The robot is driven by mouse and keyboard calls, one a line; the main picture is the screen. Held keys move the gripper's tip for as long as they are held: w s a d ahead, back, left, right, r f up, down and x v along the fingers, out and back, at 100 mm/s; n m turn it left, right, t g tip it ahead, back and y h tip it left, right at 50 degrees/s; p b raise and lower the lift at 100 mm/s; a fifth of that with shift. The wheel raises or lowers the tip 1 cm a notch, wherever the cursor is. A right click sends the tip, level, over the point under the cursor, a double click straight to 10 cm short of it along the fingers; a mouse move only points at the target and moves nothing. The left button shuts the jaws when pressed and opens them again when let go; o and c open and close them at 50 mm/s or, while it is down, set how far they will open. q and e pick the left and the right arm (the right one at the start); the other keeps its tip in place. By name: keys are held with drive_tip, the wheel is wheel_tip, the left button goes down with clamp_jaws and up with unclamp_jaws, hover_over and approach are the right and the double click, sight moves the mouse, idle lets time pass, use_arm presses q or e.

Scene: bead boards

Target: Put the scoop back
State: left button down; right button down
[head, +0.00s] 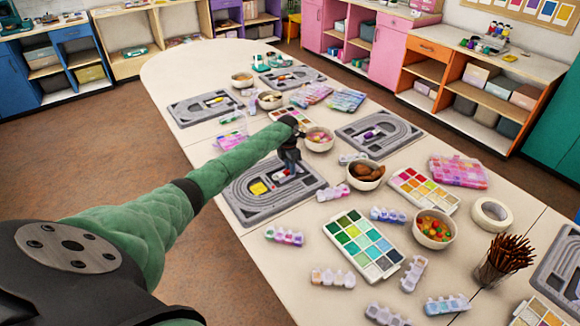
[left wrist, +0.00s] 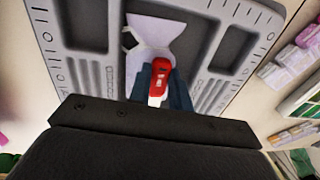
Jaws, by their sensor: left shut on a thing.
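My left gripper (head: 288,165) is over the upper part of a grey bead board (head: 240,207) on the long table. In the left wrist view its dark fingers are shut on the red handle of the scoop (left wrist: 161,70). A pale, flared part beyond the handle lies over the grey board (left wrist: 85,72), which has grooves and tick marks. I cannot tell whether the scoop touches the board. In the head view the gripper hides most of the scoop. My right gripper is not in view.
A bowl of brown things (head: 366,176), a bowl of pink beads (head: 319,138) and a clear bead box (head: 333,192) stand close by. Another grey board (head: 400,127) lies at the upper right.

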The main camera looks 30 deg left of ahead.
use_arm(q)
drive_tip(key=c, duration=1.3)
unclamp_jaws()
drive_tip(key=shift+f, duration=0.15)
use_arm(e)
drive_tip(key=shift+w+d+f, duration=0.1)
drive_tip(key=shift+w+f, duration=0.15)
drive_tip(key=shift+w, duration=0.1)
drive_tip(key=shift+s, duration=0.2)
use_arm(q)
drive_tip(key=shift+r+b, duration=0.35)
drive_tip(key=r+b, duration=0.1)
drive_tip(key=r, duration=0.3)
drive_tip(key=r+b, duration=0.1)
drive_tip(key=r, duration=0.3)
drive_tip(key=a+r, duration=0.1)
drive_tip(key=r, duration=0.3)
drive_tip(key=shift+w+r+b, duration=0.2)
drive_tip(key=shift+w+b, duration=0.05)
drive_tip(key=shift+b, duration=0.15)
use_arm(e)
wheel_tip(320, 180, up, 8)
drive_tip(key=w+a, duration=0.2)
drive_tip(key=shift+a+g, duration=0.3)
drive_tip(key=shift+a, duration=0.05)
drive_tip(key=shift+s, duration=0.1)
